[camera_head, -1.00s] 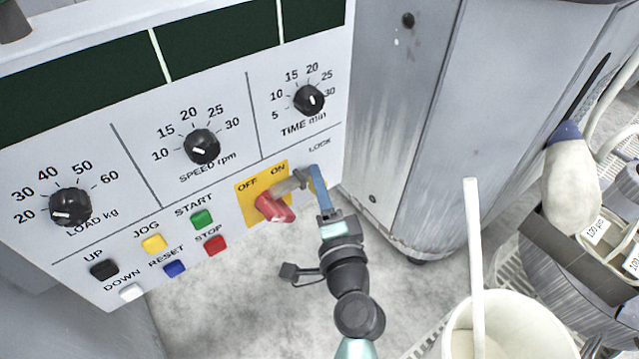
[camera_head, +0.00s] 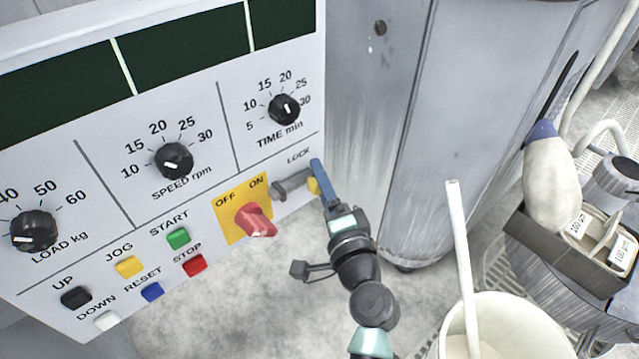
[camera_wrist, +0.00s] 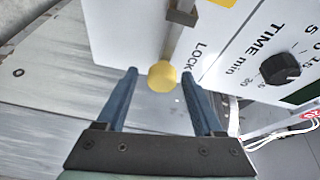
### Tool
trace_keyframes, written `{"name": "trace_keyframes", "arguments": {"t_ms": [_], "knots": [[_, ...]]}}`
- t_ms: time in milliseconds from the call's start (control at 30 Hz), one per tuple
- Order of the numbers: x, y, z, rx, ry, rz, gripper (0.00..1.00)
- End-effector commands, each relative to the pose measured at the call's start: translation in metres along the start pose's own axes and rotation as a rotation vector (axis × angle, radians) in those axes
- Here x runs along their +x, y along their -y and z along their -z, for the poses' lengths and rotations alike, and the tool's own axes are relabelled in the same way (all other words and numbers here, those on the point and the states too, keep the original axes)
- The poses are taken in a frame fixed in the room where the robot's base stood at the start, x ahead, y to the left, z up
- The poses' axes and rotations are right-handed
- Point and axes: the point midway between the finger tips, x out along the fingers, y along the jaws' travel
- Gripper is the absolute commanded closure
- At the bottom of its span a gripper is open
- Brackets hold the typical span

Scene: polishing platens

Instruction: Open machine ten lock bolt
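The lock bolt (camera_head: 291,186) is a grey bar with a yellow knob (camera_wrist: 162,76), below the word LOCK on the machine's panel. The bar now lies to the right of the yellow OFF/ON plate (camera_head: 228,226), clear of the red switch handle (camera_head: 255,220). In the wrist view the bar runs up from the knob through a dark bracket (camera_wrist: 182,15). My gripper (camera_wrist: 160,74) is open, its blue fingers on either side of the knob with a visible gap at each side. In the head view a finger hides part of the knob.
Knobs and coloured buttons fill the panel (camera_head: 100,170) to the left. A grey metal housing (camera_head: 390,150) stands close behind my gripper. A white bucket (camera_head: 545,325) with a rod is at lower right, near a box with a bottle (camera_head: 552,180).

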Motion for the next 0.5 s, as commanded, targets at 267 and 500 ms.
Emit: {"name": "trace_keyframes", "arguments": {"t_ms": [267,500], "knots": [[-0.001,0.0,-0.002,0.001,0.004,0.0,0.31],[-0.028,0.001,-0.001,0.0,0.003,-0.002,0.31]]}}
